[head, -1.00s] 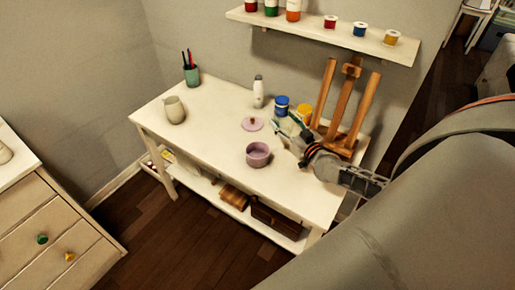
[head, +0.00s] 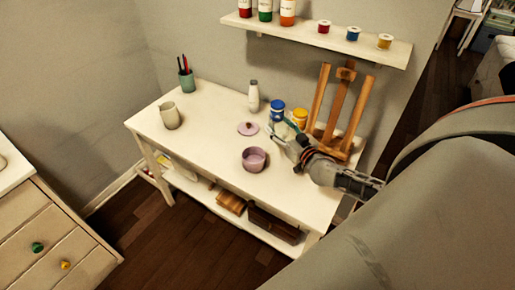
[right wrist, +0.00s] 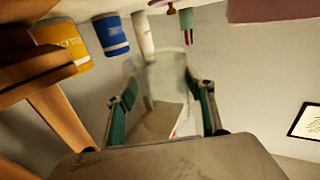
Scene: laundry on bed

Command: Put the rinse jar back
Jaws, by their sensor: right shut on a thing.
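A clear see-through jar (right wrist: 155,85) is between the fingers of my right gripper (right wrist: 160,110) in the right wrist view. The gripper is shut on it. In the head view my right gripper (head: 284,136) is over the white table, in front of the blue and yellow paint pots, and the jar shows only as a faint pale shape. I cannot tell whether the jar touches the tabletop. My left gripper is not in view.
On the white table (head: 205,135) stand a mauve pot (head: 254,160), a mauve lid (head: 248,128), a white bottle (head: 253,97), a blue pot (head: 277,110), a yellow pot (head: 300,118), a wooden easel (head: 336,110), a cream jug (head: 170,116) and a green brush cup (head: 186,80). The table's left half has free room.

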